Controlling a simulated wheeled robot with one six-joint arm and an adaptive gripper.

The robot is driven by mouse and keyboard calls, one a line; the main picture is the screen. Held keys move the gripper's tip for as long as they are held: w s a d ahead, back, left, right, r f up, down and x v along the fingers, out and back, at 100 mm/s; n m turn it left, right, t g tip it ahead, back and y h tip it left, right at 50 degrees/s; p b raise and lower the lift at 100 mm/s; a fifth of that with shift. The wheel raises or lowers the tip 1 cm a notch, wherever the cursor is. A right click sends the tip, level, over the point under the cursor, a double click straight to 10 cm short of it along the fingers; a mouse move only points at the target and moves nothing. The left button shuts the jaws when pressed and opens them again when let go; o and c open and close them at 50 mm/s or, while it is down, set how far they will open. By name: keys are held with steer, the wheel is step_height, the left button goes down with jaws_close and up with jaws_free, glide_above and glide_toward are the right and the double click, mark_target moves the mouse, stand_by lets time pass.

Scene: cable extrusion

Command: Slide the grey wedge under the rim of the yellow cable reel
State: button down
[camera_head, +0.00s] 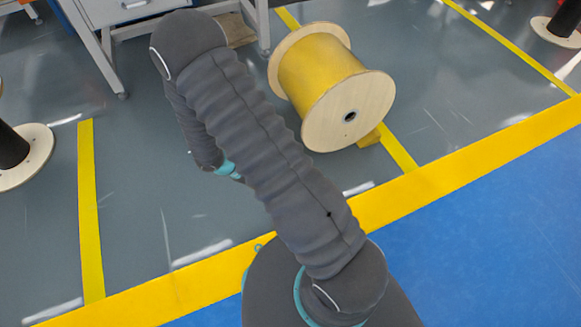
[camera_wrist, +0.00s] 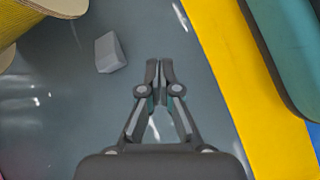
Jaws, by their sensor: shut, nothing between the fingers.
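The yellow cable reel (camera_head: 318,70) lies on its side on the grey floor, with pale wooden flanges. Its near rim (camera_head: 347,112) faces me. In the wrist view, part of the reel (camera_wrist: 18,18) shows at the top left corner. The grey wedge (camera_wrist: 110,52) lies loose on the floor in the wrist view, right of and below the reel, apart from it. My gripper (camera_wrist: 159,68) is shut and empty, to the right of the wedge and not touching it. The head view shows neither the wedge nor my gripper; my arm covers part of that view.
A small yellow-brown block (camera_head: 370,137) sits at the reel's near rim. A white workbench (camera_head: 120,10) stands at the upper left. Dark reels stand at the left (camera_head: 22,155) and top right (camera_head: 560,28). A yellow floor stripe (camera_wrist: 228,80) runs right of my gripper.

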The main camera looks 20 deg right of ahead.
steer(key=w+a+f+n+t, duration=0.2)
steer(key=w+f+n+t, duration=0.3)
steer(key=w+f, duration=0.4)
steer(key=shift+n+g, duration=0.3)
steer(key=shift+n, duration=0.2)
steer(key=b+x, duration=0.5)
steer(key=x, duration=0.5)
steer(key=shift+w+a+f, duration=0.1)
steer(key=shift+f, duration=0.05)
steer(key=shift+x, duration=0.95)
steer(key=shift+d, duration=6.1)
steer(key=shift+d, duration=0.6)
steer(key=shift+w+a, duration=0.1)
